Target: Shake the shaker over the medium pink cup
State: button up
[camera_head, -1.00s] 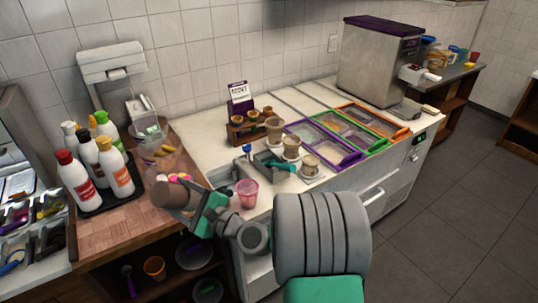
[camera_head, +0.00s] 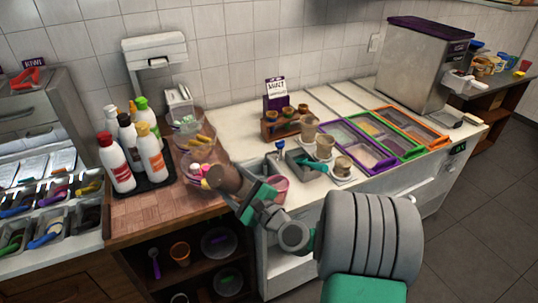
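My gripper (camera_head: 247,198) is shut on a brown cylindrical shaker (camera_head: 224,178), which lies tilted, close to sideways, in its grip. The pink cup (camera_head: 279,188) stands on the white counter just right of my gripper, its left side partly hidden by the gripper. The shaker is left of the cup in the picture, around the seam between the wooden counter and the white counter. I cannot tell the shaker's exact height above the counter.
A black tray (camera_head: 152,186) with several sauce bottles stands on the wooden counter (camera_head: 135,219). Clear bowls (camera_head: 188,122) sit behind the shaker. Right of the cup are a grey holder (camera_head: 303,163), small brown cups (camera_head: 324,146) and framed topping bins (camera_head: 366,154).

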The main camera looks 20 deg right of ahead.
jog(key=w+d+r+p, duration=0.1)
jog(key=w+d+r, duration=0.2)
jog(key=d, duration=0.4)
jog(key=w+d+r+p, duration=0.1)
jog(key=w+d+r, duration=0.2)
jog(key=d, duration=0.4)
jog(key=shift+w+d+r, duration=0.15)
jog(key=shift+w+r, duration=0.15)
jog(key=shift+r, duration=0.05)
dwell(0.8)
dwell(0.5)
notch_tip(320, 180, down, 8)
jog(key=b, duration=0.5)
dwell(0.3)
notch_tip(320, 180, up, 8)
jog(key=p, duration=0.6)
jog(key=shift+p, duration=0.35)
dwell(0.5)
